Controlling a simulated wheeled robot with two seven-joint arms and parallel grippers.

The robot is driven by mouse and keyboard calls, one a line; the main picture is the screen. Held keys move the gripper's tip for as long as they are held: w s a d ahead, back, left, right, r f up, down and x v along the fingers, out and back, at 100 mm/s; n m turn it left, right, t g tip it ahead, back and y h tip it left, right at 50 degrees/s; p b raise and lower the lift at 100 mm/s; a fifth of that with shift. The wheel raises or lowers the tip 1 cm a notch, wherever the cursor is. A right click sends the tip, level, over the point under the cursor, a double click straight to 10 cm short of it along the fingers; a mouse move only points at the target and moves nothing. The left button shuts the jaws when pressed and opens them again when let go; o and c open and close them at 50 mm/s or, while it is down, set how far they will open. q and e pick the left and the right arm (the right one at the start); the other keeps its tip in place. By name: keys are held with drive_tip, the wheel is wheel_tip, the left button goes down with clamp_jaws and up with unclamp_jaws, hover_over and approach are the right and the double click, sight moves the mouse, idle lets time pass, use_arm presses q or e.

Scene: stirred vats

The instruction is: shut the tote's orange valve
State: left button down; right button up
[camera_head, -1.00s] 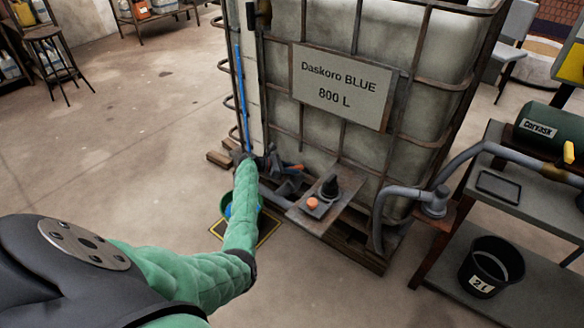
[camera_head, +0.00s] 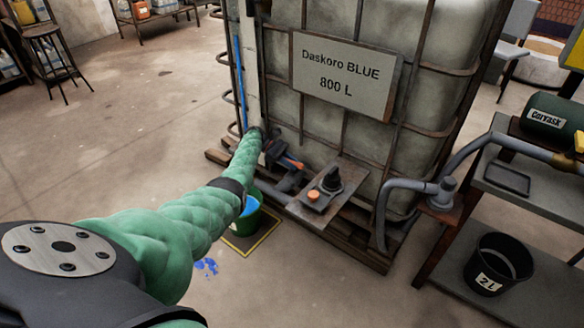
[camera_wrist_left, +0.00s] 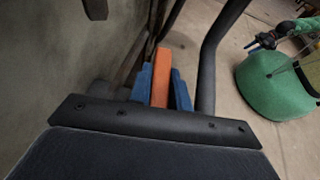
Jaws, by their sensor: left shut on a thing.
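The tote (camera_head: 440,110), labelled "Daskoro BLUE 800 L", stands in a rusty cage on a pallet. Its orange valve handle (camera_head: 293,163) is low on the tote's left side. My left gripper (camera_head: 286,157) is there, shut on the handle. In the left wrist view, the orange handle (camera_wrist_left: 161,80) sits between my blue fingers (camera_wrist_left: 161,88). The valve body is partly hidden by my arm and gripper. My right gripper does not show.
A green bucket (camera_head: 254,217) with blue liquid stands on a yellow-edged mat (camera_head: 260,240) below. Blue spill (camera_head: 206,267) marks the floor. A plate (camera_head: 325,199) with an orange button juts out beside the valve.

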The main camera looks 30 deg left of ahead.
use_arm(q)
drive_tip(key=shift+m+g, duration=0.3)
drive_tip(key=shift+g, duration=0.1)
drive_tip(key=c, duration=1.3)
unclamp_jaws()
drive_tip(key=shift+d, duration=0.1)
